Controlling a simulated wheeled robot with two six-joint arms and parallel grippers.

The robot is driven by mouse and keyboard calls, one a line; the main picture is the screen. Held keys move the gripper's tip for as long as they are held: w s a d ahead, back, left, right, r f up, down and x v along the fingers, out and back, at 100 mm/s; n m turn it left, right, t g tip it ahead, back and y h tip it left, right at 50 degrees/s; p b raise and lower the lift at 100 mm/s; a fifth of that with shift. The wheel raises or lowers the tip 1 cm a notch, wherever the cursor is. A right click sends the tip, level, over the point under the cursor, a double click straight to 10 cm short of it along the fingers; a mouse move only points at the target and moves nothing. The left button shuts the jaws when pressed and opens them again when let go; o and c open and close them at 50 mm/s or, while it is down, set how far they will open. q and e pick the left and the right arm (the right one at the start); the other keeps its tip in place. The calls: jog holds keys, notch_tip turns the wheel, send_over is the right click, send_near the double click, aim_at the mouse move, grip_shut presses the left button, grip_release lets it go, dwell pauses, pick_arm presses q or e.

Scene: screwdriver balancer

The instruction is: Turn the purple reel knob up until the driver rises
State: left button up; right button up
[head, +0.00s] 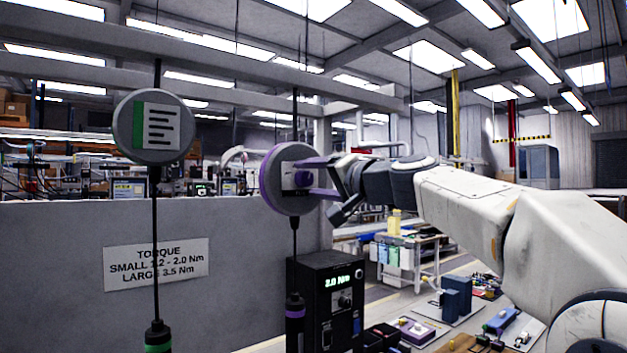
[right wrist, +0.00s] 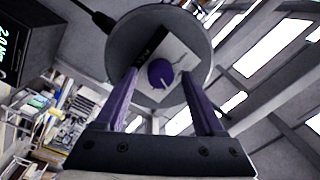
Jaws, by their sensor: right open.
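The purple-rimmed reel (head: 268,180) hangs on a cable in the middle of the head view. In the head view the right gripper (head: 308,178) reaches the reel from the right. The purple-banded driver (head: 295,318) hangs below on a cord. My left gripper is not in view.
A green-marked reel (head: 178,127) hangs at left, with a green-banded driver (head: 157,338) below. A grey wall with a torque sign (head: 155,264) stands behind. A black controller box (head: 325,300) with a lit display stands close to the purple driver.

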jog(key=b+v, duration=0.4)
jog(key=v, duration=0.6)
jog(key=shift+s+b, duration=0.2)
jog(key=shift+b, duration=0.15)
jog(key=shift+d, duration=0.15)
